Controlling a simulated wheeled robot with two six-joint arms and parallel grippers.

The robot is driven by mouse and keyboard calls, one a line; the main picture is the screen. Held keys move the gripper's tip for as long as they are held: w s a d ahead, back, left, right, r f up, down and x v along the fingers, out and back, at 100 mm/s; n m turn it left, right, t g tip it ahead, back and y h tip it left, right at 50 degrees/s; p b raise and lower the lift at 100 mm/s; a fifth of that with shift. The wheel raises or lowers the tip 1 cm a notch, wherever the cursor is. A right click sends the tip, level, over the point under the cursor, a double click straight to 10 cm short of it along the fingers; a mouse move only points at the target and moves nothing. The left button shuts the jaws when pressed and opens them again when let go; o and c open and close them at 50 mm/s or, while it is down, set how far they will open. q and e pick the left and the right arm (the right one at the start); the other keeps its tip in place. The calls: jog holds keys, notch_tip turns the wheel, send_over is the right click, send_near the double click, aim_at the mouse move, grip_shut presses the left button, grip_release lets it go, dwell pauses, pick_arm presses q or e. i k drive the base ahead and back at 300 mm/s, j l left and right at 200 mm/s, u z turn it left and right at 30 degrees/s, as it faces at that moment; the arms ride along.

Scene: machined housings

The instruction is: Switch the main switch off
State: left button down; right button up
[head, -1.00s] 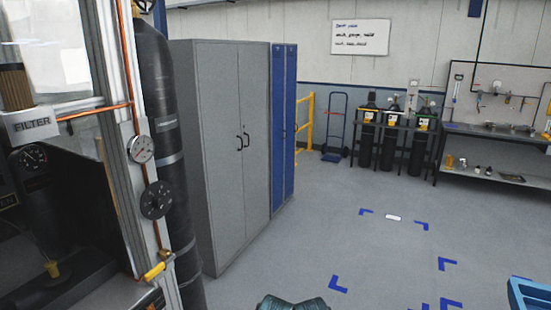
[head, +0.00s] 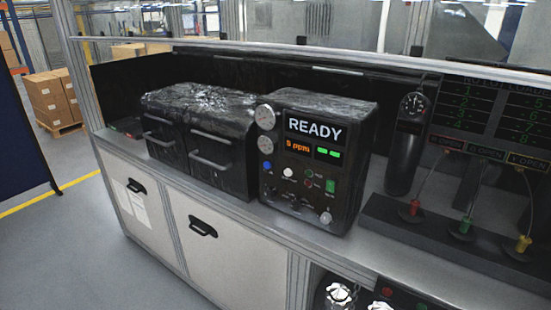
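A black control unit (head: 312,155) stands on the bench in the middle of the head view. Its lit display (head: 314,130) reads READY, and a smaller orange readout (head: 297,146) seems to read 5 ppm. A blue button (head: 266,166), a white button (head: 288,172) and a silver knob (head: 325,217) are also on the panel. Neither of my grippers is in view.
Two black boxes with handles (head: 200,140) stand left of the unit. A black cylinder with a gauge (head: 405,150) and a strip with coloured connectors (head: 465,225) are to the right. White cabinet doors (head: 235,260) lie below the bench edge.

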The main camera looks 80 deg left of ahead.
aim_at(329, 186)
jog(key=u, duration=2.6)
